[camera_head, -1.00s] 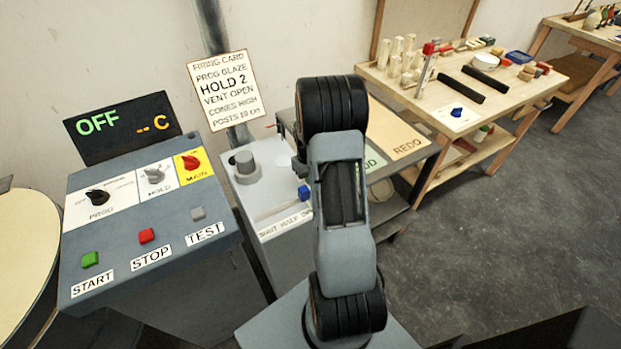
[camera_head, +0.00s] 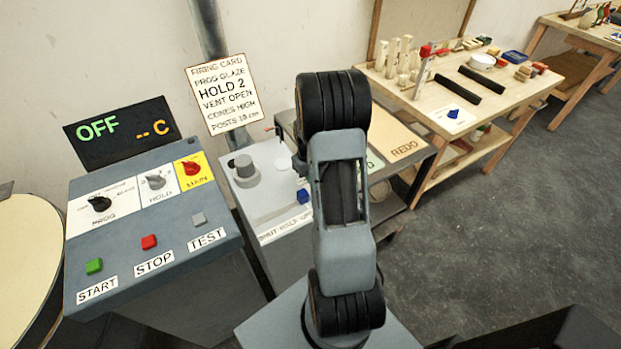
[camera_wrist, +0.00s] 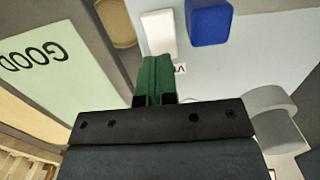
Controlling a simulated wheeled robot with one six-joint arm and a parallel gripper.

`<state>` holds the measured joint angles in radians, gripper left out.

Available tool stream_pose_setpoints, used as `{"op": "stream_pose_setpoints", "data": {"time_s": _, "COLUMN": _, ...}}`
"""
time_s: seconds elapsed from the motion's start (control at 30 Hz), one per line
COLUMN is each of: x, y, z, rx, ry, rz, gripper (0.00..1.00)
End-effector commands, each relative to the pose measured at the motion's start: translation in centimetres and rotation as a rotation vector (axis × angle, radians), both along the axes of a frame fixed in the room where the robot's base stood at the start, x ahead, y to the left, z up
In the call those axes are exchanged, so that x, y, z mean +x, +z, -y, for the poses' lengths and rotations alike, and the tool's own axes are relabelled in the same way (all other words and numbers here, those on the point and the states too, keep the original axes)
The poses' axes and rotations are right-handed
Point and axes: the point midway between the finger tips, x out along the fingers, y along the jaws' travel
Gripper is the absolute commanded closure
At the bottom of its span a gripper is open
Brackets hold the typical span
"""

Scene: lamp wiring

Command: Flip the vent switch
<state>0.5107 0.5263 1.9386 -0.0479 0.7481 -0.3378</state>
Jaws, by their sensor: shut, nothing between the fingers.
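The grey vent panel (camera_head: 268,215) stands right of the kiln console, with a lettered strip along its front edge. A blue block (camera_head: 303,195) sits on it; it also shows in the wrist view (camera_wrist: 209,22). Beside that block in the wrist view is a white block (camera_wrist: 158,32), with a small, partly hidden label starting with V (camera_wrist: 180,69) below. I cannot tell for certain which part is the vent switch. My gripper (camera_wrist: 156,62) has its green fingers shut and empty, their tips just below the white block in the picture; contact cannot be told. In the head view my arm hides the gripper.
A grey knob (camera_head: 245,167) rises from the panel's back left. The console (camera_head: 195,225) with buttons and dials stands to the left. GOOD (camera_wrist: 35,58) and REDO (camera_head: 400,145) areas lie right of the panel, with a wooden workbench (camera_head: 470,115) beyond. Floor on the right is clear.

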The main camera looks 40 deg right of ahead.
Motion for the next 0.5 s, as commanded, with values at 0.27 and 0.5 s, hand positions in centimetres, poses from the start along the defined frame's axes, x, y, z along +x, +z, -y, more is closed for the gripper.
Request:
{"op": "stream_pose_setpoints", "data": {"time_s": 0.27, "x": 0.8, "y": 6.1, "z": 0.1, "rx": -0.008, "ry": 0.003, "rz": 0.015, "gripper": 1.0}}
{"op": "stream_pose_setpoints", "data": {"time_s": 0.5, "x": 1.0, "y": 9.6, "z": 0.2, "rx": -0.007, "ry": -0.001, "rz": 0.015, "gripper": 1.0}}
